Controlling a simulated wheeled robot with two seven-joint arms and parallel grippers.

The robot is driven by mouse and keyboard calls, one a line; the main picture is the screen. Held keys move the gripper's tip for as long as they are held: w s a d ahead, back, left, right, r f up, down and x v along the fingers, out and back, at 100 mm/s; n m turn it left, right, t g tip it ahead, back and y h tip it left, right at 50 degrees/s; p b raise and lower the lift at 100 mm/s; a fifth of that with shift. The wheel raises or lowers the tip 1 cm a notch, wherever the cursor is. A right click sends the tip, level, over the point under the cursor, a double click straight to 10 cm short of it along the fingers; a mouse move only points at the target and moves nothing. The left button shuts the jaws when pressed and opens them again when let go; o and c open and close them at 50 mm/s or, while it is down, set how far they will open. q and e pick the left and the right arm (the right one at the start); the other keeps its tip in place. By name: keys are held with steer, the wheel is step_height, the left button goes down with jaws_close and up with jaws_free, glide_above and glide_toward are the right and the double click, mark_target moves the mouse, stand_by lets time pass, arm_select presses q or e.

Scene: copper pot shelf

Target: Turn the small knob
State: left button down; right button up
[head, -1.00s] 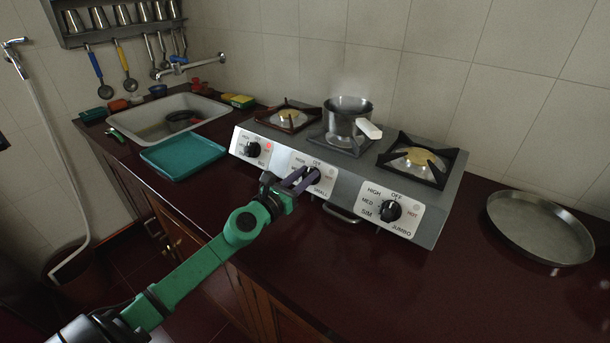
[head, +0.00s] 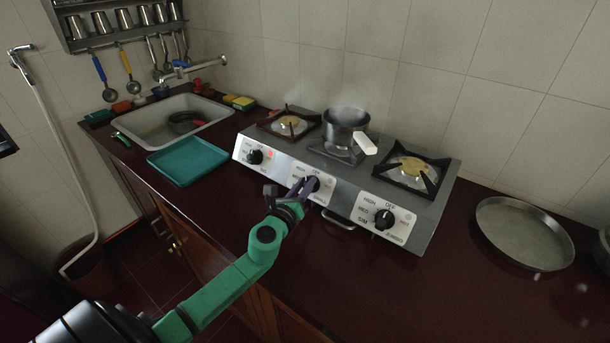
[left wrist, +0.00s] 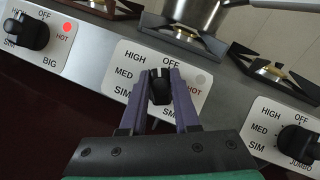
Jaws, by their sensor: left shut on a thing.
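The small knob (head: 312,184) is the black middle knob on the stove's front, on a white panel. In the left wrist view the knob (left wrist: 160,90) sits below the word OFF, with HIGH, MED and SIM to its left. Its ridge is roughly upright there; its exact setting is not clear. My left gripper (head: 303,188) is shut on the knob, its purple fingers (left wrist: 160,100) on both sides of it. The panel's HOT lamp (left wrist: 201,79) looks grey. My right gripper is not in view.
The black left knob (head: 255,157) has a red HOT lamp. The jumbo knob (head: 384,218) is at right. A steaming pot (head: 345,127) stands on the middle burner. A teal tray (head: 188,160) and round pan (head: 524,233) flank the stove. A handle (head: 338,219) juts out below the panel.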

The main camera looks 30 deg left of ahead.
arm_select(q)
steer(key=n+p, duration=0.1)
steer(key=n+y+p, duration=0.1)
steer(key=n, duration=0.1)
steer(key=n+g+y+p, duration=0.1)
steer(key=shift+r+n, duration=0.25)
steer(key=shift+n, duration=0.05)
steer(key=shift+f+n+g+y+p, duration=0.15)
steer(key=shift+n+g+y+p, duration=0.4)
steer(key=shift+n+p, duration=0.6)
steer(key=shift+f+n+g, duration=0.1)
steer(key=shift+n+g, duration=0.15)
steer(key=shift+n, duration=0.2)
steer(key=c, duration=0.6)
jaws_free()
steer(key=shift+c, duration=0.2)
steer(key=shift+s, duration=0.1)
